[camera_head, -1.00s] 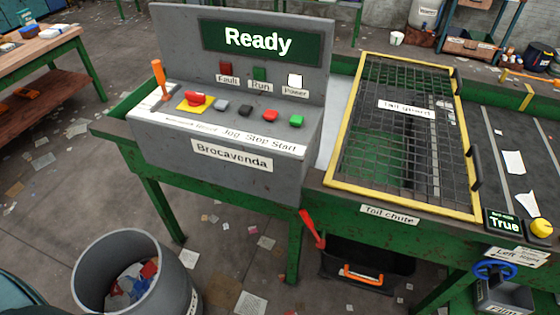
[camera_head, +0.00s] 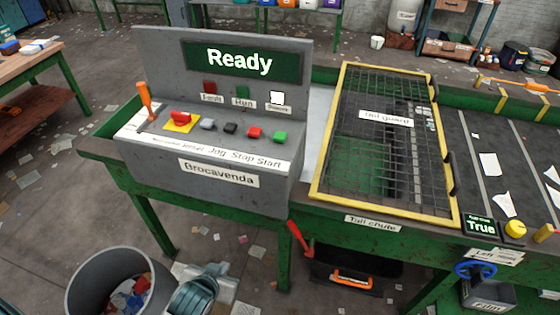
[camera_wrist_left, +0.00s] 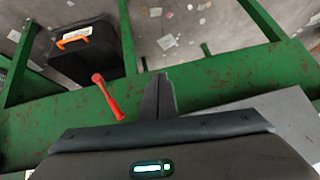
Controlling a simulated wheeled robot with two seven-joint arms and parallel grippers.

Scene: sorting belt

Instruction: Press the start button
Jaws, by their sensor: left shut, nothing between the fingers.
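The green start button (camera_head: 280,137) is at the right end of the button row on the grey control console (camera_head: 150,165), above the word Start. The console display (camera_head: 240,62) reads Ready. My left gripper (camera_head: 230,272) shows at the bottom of the head view, low in front of the console and well apart from the button. In the left wrist view, its fingers (camera_wrist_left: 160,82) are shut and empty, with the green frame and a red handle beyond. The start button is not identifiable in that view. My right gripper is not in view.
Red stop (camera_head: 255,132), black jog (camera_head: 230,128) and grey (camera_head: 207,124) buttons and a red knob (camera_head: 181,118) share the panel. An orange lever (camera_head: 146,98) stands at its left. A bin (camera_head: 85,275) is beside my left arm; a red handle (camera_head: 299,238) juts below the console.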

